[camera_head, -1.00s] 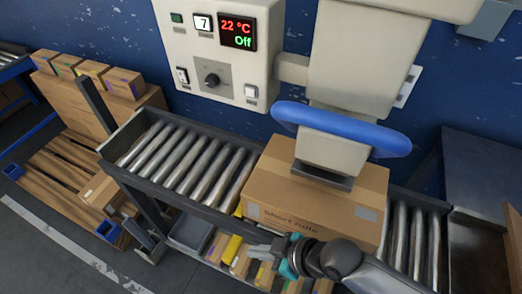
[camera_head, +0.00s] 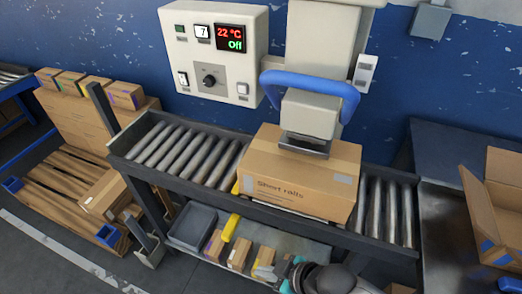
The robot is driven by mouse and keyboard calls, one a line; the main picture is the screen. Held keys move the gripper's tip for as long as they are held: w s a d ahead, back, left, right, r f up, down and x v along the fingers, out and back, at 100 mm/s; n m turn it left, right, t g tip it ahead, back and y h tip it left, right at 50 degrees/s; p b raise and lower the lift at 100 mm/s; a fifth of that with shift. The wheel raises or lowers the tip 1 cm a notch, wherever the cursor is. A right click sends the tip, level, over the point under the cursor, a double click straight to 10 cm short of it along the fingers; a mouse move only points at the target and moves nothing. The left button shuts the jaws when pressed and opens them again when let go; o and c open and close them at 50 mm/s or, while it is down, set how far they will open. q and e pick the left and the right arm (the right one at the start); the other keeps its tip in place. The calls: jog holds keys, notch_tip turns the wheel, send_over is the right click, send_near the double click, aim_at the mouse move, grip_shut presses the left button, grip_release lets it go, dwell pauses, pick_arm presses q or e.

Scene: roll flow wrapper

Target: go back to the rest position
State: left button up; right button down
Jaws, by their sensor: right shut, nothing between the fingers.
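My right gripper (camera_head: 268,273) is low at the bottom edge, in front of the conveyor and over the lower shelf. It is shut and empty, and the arm behind it is partly cut off by the frame. The closed cardboard box marked "Short rolls" (camera_head: 297,190) sits on the roller conveyor (camera_head: 190,155), apart from my gripper. The machine head with a blue handle (camera_head: 310,88) is above the box, its lower plate at the box's top. My left gripper is not in view.
The control panel (camera_head: 213,55) reads 22 °C and Off. The lower shelf holds a grey tray (camera_head: 193,227), a yellow item (camera_head: 230,227) and small boxes. An open carton (camera_head: 492,205) stands at right. A pallet with cartons (camera_head: 75,185) is at left. Floor at lower left is clear.

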jog(key=s+d+f+m+h, duration=0.2)
jog(key=d+f+m+h, duration=0.1)
jog(key=d+f, duration=0.5)
jog(key=s+d+f+m+h, duration=0.25)
jog(key=d+f, duration=0.35)
jog(key=f, duration=0.4)
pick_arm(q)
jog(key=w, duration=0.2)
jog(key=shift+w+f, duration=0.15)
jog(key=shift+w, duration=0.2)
pick_arm(e)
jog(key=s+d+f+m+g+h, duration=0.1)
jog(key=s+f, duration=0.3)
jog(key=s, duration=0.6)
jog(key=s+d+f+m+g+h, duration=0.1)
jog(key=s+d+f+m+g, duration=0.1)
jog(key=s, duration=0.9)
notch_tip(320, 180, down, 3)
jog(key=shift+d+r+m, duration=0.1)
jog(key=shift+d+m, duration=0.4)
jog(key=shift+m, duration=0.15)
